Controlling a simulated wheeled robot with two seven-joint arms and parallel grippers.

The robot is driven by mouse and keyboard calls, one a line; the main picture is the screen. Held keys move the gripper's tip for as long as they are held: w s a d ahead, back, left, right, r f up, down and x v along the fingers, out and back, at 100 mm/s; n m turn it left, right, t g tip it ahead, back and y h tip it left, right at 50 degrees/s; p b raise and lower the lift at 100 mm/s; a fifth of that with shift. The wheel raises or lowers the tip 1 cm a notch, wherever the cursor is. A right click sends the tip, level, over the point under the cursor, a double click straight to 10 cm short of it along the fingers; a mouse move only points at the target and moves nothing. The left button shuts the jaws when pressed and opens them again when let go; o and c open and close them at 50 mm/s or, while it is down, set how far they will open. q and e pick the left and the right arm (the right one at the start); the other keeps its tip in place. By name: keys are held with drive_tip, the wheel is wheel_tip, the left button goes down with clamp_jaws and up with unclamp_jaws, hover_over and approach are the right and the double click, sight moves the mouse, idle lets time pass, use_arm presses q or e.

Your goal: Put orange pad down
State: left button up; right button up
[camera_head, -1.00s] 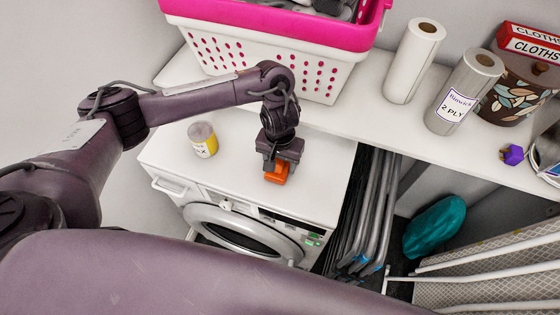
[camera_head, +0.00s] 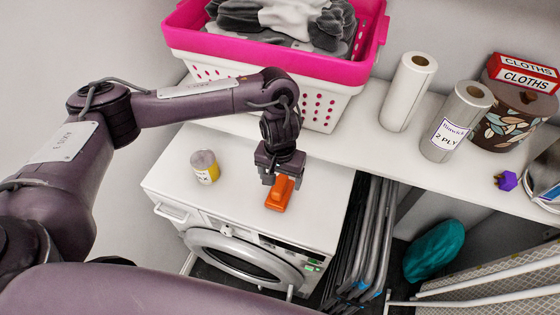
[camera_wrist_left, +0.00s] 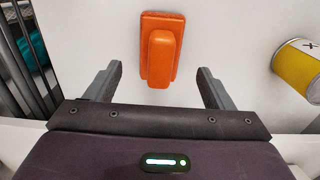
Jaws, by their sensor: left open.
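The orange pad (camera_head: 281,193) has a flat base with a raised block handle. It lies on the white top of the dryer (camera_head: 318,207), and it also shows in the left wrist view (camera_wrist_left: 160,50). My left gripper (camera_head: 279,180) is open just above and behind the pad. In the left wrist view the fingers (camera_wrist_left: 160,88) are spread wide to either side of the handle's near end, with clear gaps and nothing between them. My right gripper is not in view.
A yellow and white tub (camera_head: 205,168) stands on the dryer to the left of the pad. Behind is a shelf with a pink-rimmed laundry basket (camera_head: 245,59), paper rolls (camera_head: 408,92) and a patterned bin (camera_head: 512,122). Folded racks (camera_head: 362,235) stand right of the dryer.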

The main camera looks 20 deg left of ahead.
sight(280, 184)
use_arm(q)
drive_tip(key=shift+r+p, duration=0.35)
drive_tip(key=shift+r, duration=2.4)
drive_tip(key=shift+s, duration=0.1)
